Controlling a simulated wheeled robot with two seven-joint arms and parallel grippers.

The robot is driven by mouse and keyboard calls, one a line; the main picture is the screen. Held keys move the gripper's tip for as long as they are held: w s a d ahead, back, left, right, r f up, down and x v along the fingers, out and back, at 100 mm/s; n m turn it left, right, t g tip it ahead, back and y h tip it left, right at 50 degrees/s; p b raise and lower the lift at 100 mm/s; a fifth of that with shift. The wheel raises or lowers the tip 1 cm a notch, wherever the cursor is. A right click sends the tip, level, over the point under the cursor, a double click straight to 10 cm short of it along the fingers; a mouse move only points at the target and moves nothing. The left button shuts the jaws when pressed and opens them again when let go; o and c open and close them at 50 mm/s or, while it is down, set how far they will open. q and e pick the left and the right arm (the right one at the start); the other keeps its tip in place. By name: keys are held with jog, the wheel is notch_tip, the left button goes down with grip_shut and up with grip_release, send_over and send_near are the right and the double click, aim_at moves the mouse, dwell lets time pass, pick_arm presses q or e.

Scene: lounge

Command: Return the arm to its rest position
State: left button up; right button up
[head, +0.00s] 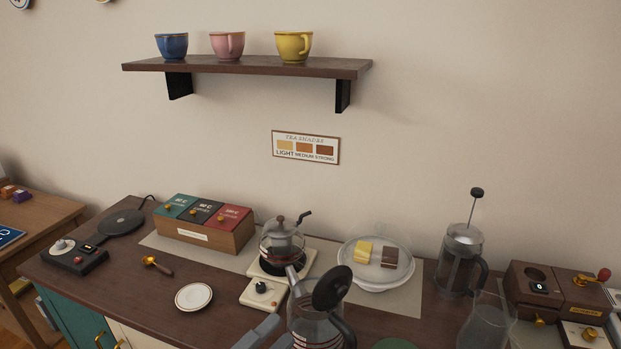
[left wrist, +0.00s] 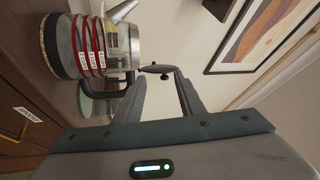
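My left gripper (left wrist: 162,78) shows in the left wrist view with its two fingers apart and nothing held between them. In the head view part of my left gripper (head: 260,332) shows at the bottom edge, left of a glass kettle (head: 318,325). The kettle has a dark handle and a raised dark lid. In the left wrist view a glass vessel with red labelled bands (left wrist: 92,47) is on the left, beyond the fingers. I cannot tell whether a finger touches its handle. My right gripper is out of view.
The counter holds a teapot on a warmer (head: 283,245), a domed plate of sweets (head: 376,262), a French press (head: 461,260), a glass jug (head: 487,322), a small saucer (head: 194,297) and a tea box (head: 205,232). A wall shelf (head: 245,65) carries cups above.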

pick_arm(q)
jog(key=a+f+n+g+y, duration=0.1)
jog(key=a+f+n+y, duration=0.5)
jog(key=f+n, duration=0.2)
jog(key=a+f+n+g+y, duration=0.1)
jog(key=a+f+n+y, duration=0.55)
jog(key=f, duration=0.25)
jog(key=s+a+f+n+g+y, duration=0.1)
jog(key=s+a+f+n+g, duration=0.1)
jog(key=s+f+n+g, duration=0.45)
jog(key=s+a+f+n+g+y, duration=0.1)
jog(key=s+f+n+g, duration=0.15)
jog(key=s+f, duration=0.75)
notch_tip(320, 180, down, 19)
jog(key=d+m, duration=0.1)
jog(key=d, duration=0.1)
jog(key=s+f, duration=0.5)
jog(key=f, duration=0.5)
jog(key=s+f+h, duration=0.1)
jog(key=s+f, duration=0.4)
jog(key=f, duration=0.4)
jog(key=shift+f, duration=0.4)
jog(key=shift+s+a+m, duration=0.1)
jog(key=shift+a+m, duration=0.05)
jog(key=shift+m, duration=0.1)
